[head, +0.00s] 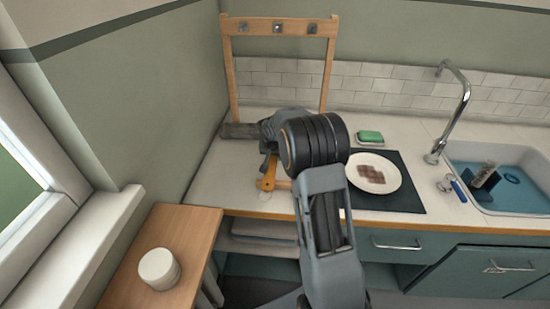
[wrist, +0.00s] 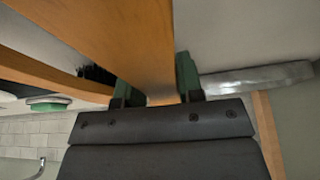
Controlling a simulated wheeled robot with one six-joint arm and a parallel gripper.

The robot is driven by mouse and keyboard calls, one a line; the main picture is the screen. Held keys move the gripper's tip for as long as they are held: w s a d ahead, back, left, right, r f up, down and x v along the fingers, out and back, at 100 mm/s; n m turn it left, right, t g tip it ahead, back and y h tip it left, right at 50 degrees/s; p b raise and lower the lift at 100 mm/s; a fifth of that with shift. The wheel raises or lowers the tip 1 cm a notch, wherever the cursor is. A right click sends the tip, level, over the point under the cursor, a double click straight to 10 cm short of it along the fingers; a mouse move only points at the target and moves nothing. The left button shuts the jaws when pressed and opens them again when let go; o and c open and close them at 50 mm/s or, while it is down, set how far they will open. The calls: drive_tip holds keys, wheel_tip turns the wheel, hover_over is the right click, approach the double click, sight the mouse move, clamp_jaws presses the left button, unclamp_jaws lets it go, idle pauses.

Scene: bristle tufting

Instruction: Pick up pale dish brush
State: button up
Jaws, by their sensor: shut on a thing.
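My gripper (wrist: 158,85) is shut on a light wooden piece (wrist: 125,35), which I take to be the pale dish brush. It runs between the green fingertips toward the upper left of the wrist view. Dark bristles (wrist: 97,72) show beside it; I cannot tell which piece they belong to. In the head view my wrist hides the fingertips, and an orange-brown wooden end (head: 268,172) shows below it, over the left part of the counter.
A wooden rack (head: 232,75) with hooks stands behind my gripper, and a grey bar (head: 240,131) lies near it. To the right are a plate (head: 392,181) on a dark mat (head: 410,203), a green sponge (head: 370,137) and a sink (head: 525,165). A white jar (head: 158,268) stands front left.

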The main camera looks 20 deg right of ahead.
sight(277, 160)
drive_tip(key=v, duration=0.2)
drive_tip(key=s+v, duration=0.1)
drive_tip(key=v, duration=0.2)
drive_tip(key=s+v, duration=0.1)
drive_tip(key=v, duration=0.2)
drive_tip(key=shift+d+f, duration=0.2)
drive_tip(key=shift+d, duration=0.05)
drive_tip(key=s+a+r, duration=0.2)
drive_tip(key=s+r, duration=0.2)
drive_tip(key=s, duration=0.5)
drive_tip(key=shift+b, duration=0.4)
drive_tip(key=shift+r, duration=0.1)
